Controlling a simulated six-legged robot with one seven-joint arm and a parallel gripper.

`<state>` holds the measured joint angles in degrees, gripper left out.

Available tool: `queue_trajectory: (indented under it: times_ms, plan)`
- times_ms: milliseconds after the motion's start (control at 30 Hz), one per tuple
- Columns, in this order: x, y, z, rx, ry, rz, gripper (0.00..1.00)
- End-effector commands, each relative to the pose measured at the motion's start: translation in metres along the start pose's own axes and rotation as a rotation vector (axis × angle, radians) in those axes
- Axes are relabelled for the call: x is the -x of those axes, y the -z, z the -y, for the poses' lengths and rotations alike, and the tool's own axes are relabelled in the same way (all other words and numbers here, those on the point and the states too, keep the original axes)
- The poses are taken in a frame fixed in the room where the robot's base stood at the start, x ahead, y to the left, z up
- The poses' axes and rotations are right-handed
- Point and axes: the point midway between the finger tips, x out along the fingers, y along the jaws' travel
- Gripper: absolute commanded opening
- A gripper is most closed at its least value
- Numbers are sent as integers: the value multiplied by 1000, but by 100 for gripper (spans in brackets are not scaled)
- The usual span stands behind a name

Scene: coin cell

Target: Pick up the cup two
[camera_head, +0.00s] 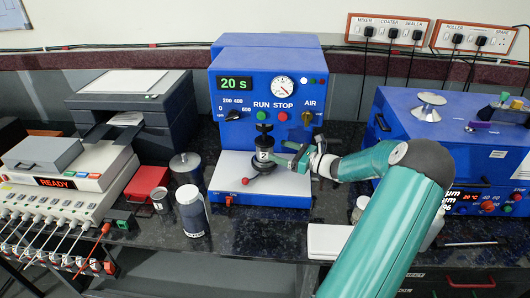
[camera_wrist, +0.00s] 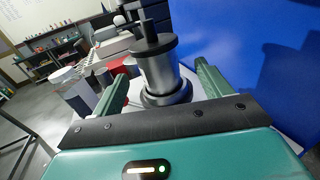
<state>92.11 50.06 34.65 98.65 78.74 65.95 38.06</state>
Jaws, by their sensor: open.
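A metal cup with a dark lid and a knob on top (camera_head: 264,148) stands upright on a round dark base at the front of the blue machine. I cannot read a name on it, so I cannot tell for sure that it is cup two. My gripper (camera_head: 280,158) reaches it from the right and is open. In the wrist view the cup (camera_wrist: 160,72) stands between my two green fingers (camera_wrist: 163,80), with a gap visible to the left finger. Contact with the right finger is unclear. The lower part of the cup sits on a dark ring.
The blue machine (camera_head: 230,125) rises right behind the cup. Another blue machine (camera_head: 400,110) stands at the right.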

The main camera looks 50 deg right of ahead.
Motion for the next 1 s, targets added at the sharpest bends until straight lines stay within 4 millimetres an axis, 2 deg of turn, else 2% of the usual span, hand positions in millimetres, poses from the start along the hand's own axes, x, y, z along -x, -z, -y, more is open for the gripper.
queue_trajectory:
  times_ms: [100, 367, 633, 733, 900, 933, 1000]
  plan:
    - [-22, 0, -2, 1, -5, 1, 77]
    - [-43, 0, -1, 2, -5, 1, 77]
    - [-82, 2, -1, 2, -5, 1, 77]
    - [-89, 2, 0, 2, -3, -1, 77]
    - [-89, 2, 0, 3, -3, -1, 77]
    - [-89, 2, 0, 3, -3, -1, 76]
    - [-89, 2, 0, 3, -3, -1, 62]
